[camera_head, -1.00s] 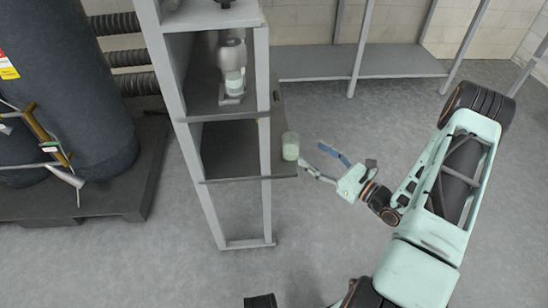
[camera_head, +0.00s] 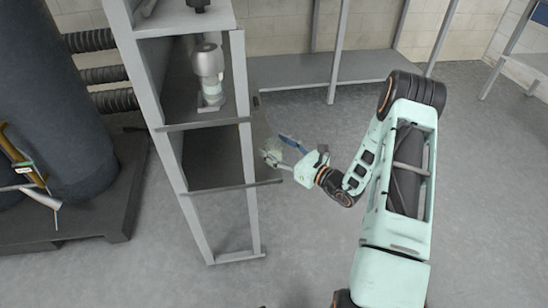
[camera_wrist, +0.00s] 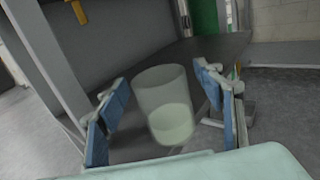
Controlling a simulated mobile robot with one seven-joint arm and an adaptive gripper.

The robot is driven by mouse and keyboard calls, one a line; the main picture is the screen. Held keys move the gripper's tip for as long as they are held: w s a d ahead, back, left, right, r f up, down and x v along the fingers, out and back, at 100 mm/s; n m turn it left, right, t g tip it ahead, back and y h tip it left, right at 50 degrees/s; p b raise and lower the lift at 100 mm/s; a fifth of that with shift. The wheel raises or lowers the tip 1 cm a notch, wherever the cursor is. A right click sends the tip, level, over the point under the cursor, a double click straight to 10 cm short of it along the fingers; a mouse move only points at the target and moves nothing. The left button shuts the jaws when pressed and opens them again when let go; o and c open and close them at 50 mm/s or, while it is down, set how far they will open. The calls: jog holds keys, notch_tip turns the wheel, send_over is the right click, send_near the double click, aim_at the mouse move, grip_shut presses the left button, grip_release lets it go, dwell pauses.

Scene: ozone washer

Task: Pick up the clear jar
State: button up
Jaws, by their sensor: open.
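The clear jar (camera_wrist: 165,103) stands on the shelf in the wrist view, see-through with a pale greenish content in its lower part. It sits between the two blue-padded fingers of my gripper (camera_wrist: 166,112), with visible space on both sides. In the head view my gripper (camera_head: 282,150) is at the right edge of the shelf unit's middle shelf. There the jar (camera_head: 271,156) is faint and partly hidden by the fingers. My gripper is open.
The grey shelf unit (camera_head: 241,200) has an upright post left of the jar, also near in the wrist view (camera_wrist: 48,62). A grey and white device (camera_head: 209,72) stands on the shelf above. The floor to the right is clear.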

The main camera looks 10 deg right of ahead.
jog(key=shift+w+a, duration=0.2)
jog(key=shift+c, duration=0.7)
jog(key=c, duration=1.4)
jog(key=shift+o, duration=0.2)
jog(key=shift+r, duration=0.1)
